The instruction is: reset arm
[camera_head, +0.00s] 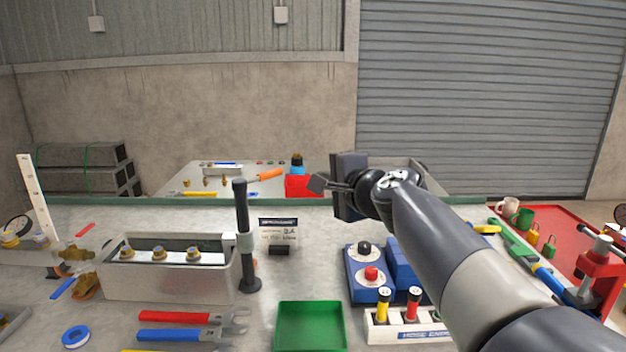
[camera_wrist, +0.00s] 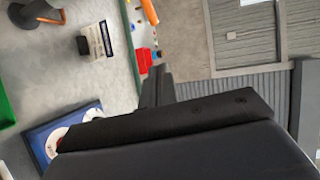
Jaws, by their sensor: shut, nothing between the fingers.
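My arm reaches in from the lower right of the head view. My gripper (camera_head: 318,183) is held up in the air above the back part of the workbench (camera_head: 200,215), pointing left. Its fingers are shut and hold nothing. In the wrist view the closed fingers (camera_wrist: 158,85) stick up past the dark gripper body. They touch nothing that I can see.
Below are a small sign (camera_head: 278,230), a black post (camera_head: 243,240), a blue button box (camera_head: 366,275), a green tray (camera_head: 310,327) and a grey tank (camera_head: 168,275). A red mat (camera_head: 560,235) with padlocks is at right.

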